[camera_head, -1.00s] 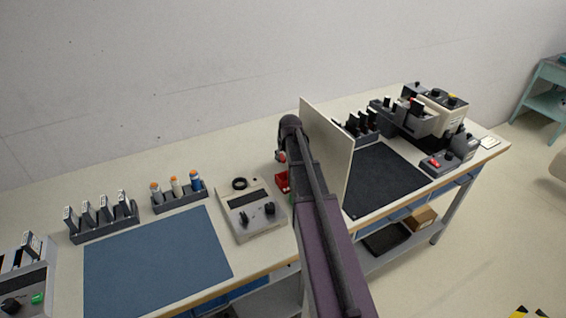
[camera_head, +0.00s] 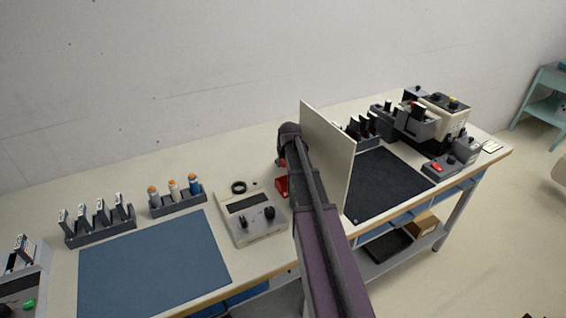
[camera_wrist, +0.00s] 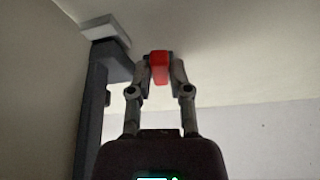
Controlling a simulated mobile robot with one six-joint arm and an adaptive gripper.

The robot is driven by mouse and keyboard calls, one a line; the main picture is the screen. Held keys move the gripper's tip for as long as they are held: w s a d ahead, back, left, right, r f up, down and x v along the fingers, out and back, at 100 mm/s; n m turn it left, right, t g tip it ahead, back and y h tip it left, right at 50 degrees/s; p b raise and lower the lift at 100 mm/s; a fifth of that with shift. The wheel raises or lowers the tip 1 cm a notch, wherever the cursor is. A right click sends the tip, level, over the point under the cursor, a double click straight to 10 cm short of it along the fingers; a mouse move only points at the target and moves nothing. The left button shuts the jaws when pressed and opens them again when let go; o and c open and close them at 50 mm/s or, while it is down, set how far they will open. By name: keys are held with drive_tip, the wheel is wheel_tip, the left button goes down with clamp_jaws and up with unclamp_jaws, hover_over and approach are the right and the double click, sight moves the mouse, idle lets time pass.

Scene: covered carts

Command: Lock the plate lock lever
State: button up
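In the wrist view a small red lever-like piece (camera_wrist: 159,66) is between the fingertips of my gripper (camera_wrist: 161,72). Both fingers lean inward and look shut against its two sides; the contact faces are too dark to see clearly. A dark grey post (camera_wrist: 92,100) with a light cap stands left of the fingers. In the head view my arm's end is beside the left face of the upright cream panel (camera_head: 325,150). My own arm hides most of the gripper there, and what the red piece is fixed to cannot be made out.
A blue mat (camera_head: 150,265) lies bare further left. A black mat (camera_head: 385,180), racks and a cream machine (camera_head: 445,115) are right of the panel.

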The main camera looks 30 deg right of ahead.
drive_tip(key=shift+d, duration=0.1)
clamp_jaws()
drive_tip(key=shift+d+n+y, duration=0.2)
drive_tip(key=shift+n+y, duration=0.05)
drive_tip(key=shift+n, duration=0.4)
drive_tip(key=shift+d+n+y, duration=0.2)
drive_tip(key=shift+n+y, duration=0.05)
drive_tip(key=shift+n, duration=0.4)
drive_tip(key=o, duration=0.7)
unclamp_jaws()
drive_tip(key=shift+o, duration=0.2)
drive_tip(key=shift+a+m, duration=0.15)
drive_tip(key=shift+m, duration=0.25)
